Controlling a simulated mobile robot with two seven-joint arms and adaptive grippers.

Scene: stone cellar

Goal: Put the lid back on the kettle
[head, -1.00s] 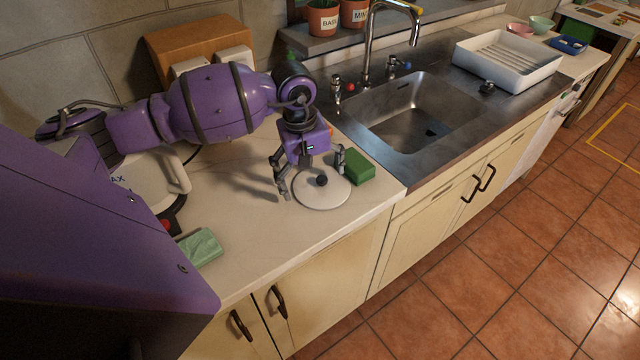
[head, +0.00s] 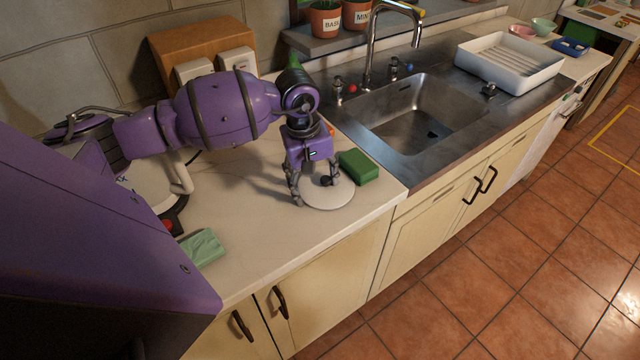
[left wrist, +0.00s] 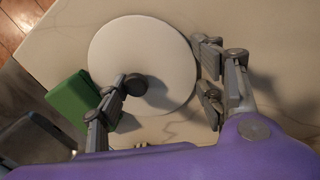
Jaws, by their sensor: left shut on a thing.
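The kettle lid is a round white disc (head: 330,200) with a dark knob, on the counter in front of the sink's left end. In the left wrist view the lid (left wrist: 140,48) fills the upper middle. My left gripper (head: 314,190) is shut on the lid, one finger beside the knob and the other at the rim; these fingers also show in the left wrist view (left wrist: 165,88). I cannot tell whether the lid is clear of the counter. The white kettle (head: 150,194) stands at the left, largely hidden by my arm and body; its opening is hidden.
A green sponge (head: 359,167) lies right beside the lid. A pale green cloth or bar (head: 203,248) lies near the front edge, by the kettle. The sink (head: 420,115) and white dish rack (head: 508,60) are to the right. The middle of the counter is clear.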

